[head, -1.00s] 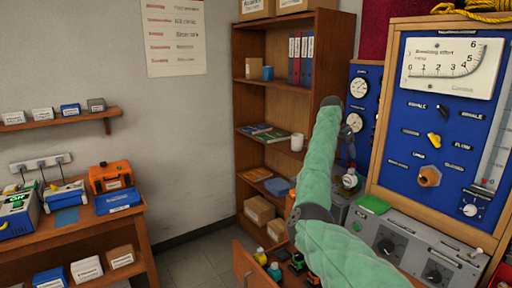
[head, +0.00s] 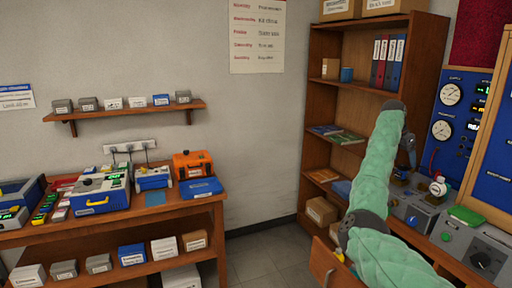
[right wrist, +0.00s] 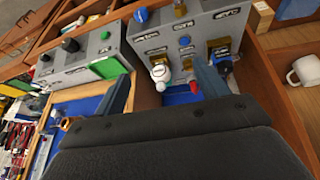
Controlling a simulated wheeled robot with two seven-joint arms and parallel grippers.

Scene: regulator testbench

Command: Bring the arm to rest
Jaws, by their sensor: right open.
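My right arm (head: 375,165), in a green quilted sleeve, rises in front of the bookcase at the right of the head view. My right gripper (head: 408,150) shows only in part behind the arm's dark end, near the testbench. In the right wrist view, my right gripper (right wrist: 165,85) has its two fingers spread apart, with nothing held between them. A white round gauge or knob (right wrist: 159,73) on the grey bench unit shows beyond the gap. I cannot tell how far off it is. My left gripper is in neither view.
A wooden bookcase (head: 314,110) stands behind the arm. The blue testbench panel (head: 455,85) and a grey control unit (head: 490,250) are at the right. A white mug (right wrist: 305,70) stands on a shelf. A wooden workbench (head: 215,205) with devices is at the left; floor shows between.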

